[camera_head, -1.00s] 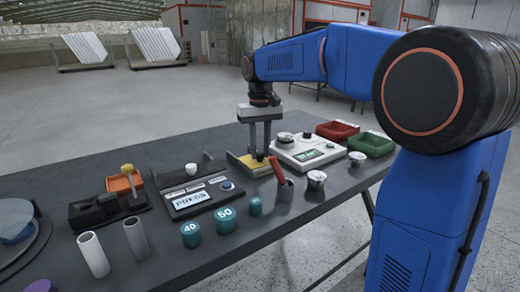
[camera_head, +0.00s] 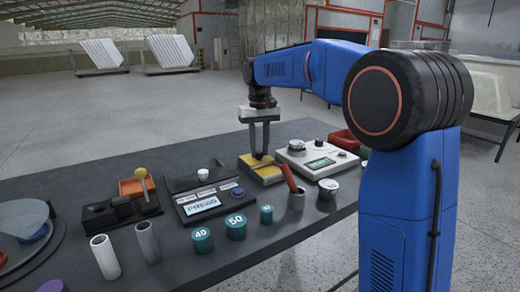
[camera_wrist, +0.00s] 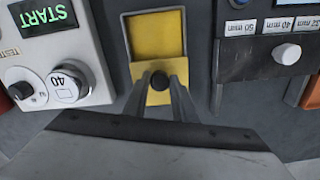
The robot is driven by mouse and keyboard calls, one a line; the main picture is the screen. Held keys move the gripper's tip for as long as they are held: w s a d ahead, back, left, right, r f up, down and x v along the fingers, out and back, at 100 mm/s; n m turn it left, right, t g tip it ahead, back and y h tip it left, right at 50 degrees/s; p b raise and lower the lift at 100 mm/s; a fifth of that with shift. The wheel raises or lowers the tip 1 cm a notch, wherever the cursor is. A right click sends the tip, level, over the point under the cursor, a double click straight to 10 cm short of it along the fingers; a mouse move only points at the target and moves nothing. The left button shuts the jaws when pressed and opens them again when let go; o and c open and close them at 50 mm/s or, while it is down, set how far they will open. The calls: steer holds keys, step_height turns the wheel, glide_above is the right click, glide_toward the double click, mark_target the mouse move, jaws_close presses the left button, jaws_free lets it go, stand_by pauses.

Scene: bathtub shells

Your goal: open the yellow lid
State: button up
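The yellow lid (camera_wrist: 153,95) is a flat yellow piece with a round black knob (camera_wrist: 159,81), at the near end of a grey-framed yellow recess (camera_wrist: 157,36) in the wrist view. In the head view the yellow unit (camera_head: 268,174) lies on the table below my gripper (camera_head: 259,155). My gripper (camera_wrist: 160,85) points down, with one finger on each side of the knob. The fingertips are very close to the knob; whether they press on it cannot be told. The lid's near edge is partly hidden by the fingers.
A white timer box (camera_head: 316,160) stands close on the right, and a dark panel with a white knob (camera_head: 203,175) on the left. Green weights (camera_head: 236,226) stand farther left.

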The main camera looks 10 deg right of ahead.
mark_target(260, 152)
steer(key=o, duration=0.4)
steer(key=shift+c, duration=0.2)
steer(key=shift+r, duration=0.15)
step_height(260, 152, up, 17)
steer(key=shift+s, duration=0.1)
stand_by(0.4)
